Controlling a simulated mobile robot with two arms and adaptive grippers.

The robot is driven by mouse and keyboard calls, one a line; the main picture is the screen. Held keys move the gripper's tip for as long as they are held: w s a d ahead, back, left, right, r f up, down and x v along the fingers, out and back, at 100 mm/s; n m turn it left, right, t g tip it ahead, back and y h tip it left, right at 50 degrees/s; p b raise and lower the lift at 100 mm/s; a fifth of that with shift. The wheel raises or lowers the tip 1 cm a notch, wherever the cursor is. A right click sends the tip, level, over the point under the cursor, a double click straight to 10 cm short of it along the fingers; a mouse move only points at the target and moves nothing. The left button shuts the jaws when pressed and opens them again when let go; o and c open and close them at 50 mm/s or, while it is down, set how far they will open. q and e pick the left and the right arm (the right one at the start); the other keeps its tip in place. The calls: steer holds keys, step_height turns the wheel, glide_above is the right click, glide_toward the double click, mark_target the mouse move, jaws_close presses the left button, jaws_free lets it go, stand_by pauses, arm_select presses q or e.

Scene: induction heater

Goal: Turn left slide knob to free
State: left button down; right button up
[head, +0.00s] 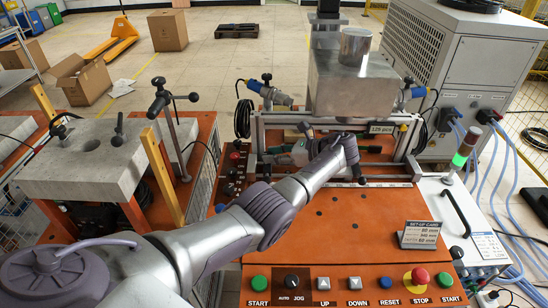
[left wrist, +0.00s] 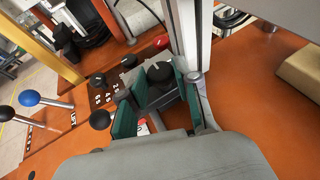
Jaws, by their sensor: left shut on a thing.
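The fingers are closed on this knob, which I take to be the left slide knob. Its lower part is hidden by the fingers, and its pointer direction cannot be read. In the head view the knob is hidden or too small to make out. My right gripper is not in view.
Several other black knobs (left wrist: 98,80) and a red knob (left wrist: 161,43) stand close by on the panel. A large metal block (head: 350,80) overhangs the rail. The front orange surface is mostly clear.

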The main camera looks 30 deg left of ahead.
arm_select(q)
steer(key=shift+f, duration=0.1)
steer(key=c, duration=0.9)
jaws_free()
steer(key=shift+o, duration=0.2)
steer(key=v, duration=0.7)
steer(key=shift+w+d, duration=0.1)
steer(key=shift+d, duration=0.1)
